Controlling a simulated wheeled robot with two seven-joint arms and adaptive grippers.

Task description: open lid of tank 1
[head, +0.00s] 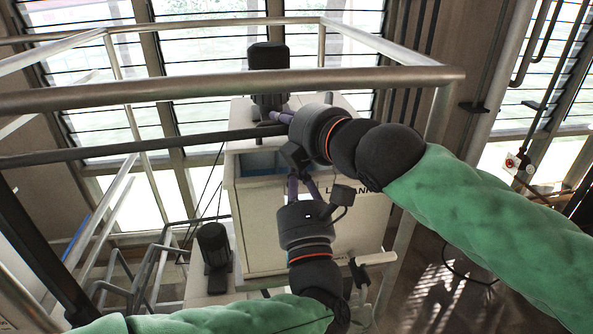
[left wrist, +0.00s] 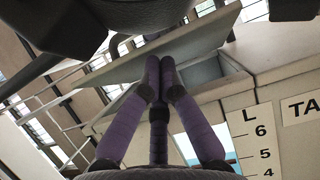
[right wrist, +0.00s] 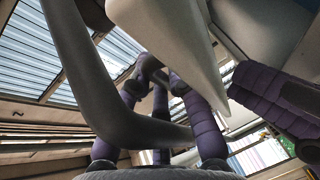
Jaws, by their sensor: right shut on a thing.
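The pale tank (head: 257,230) stands ahead, its lettering partly hidden and no number readable. Its top opening (head: 257,166) shows a blue inside. The lid, a flat grey panel, stands tilted up in the left wrist view (left wrist: 108,75); its edge also shows in the right wrist view (right wrist: 165,30). My right gripper (head: 281,118) is shut on the lid's dark curved handle (right wrist: 95,115), above the opening. My left gripper (head: 300,184) is at the tank's front, fingers upward with tips together at the lid's underside; exact contact is unclear. The arms hide part of the lid.
A metal guard rail (head: 220,88) crosses in front of me, with a darker lower rail (head: 110,151). A black cylinder (head: 268,57) rises behind the tank, and another (head: 213,245) stands to its left. Stair rails are at left. Open floor shows at lower right.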

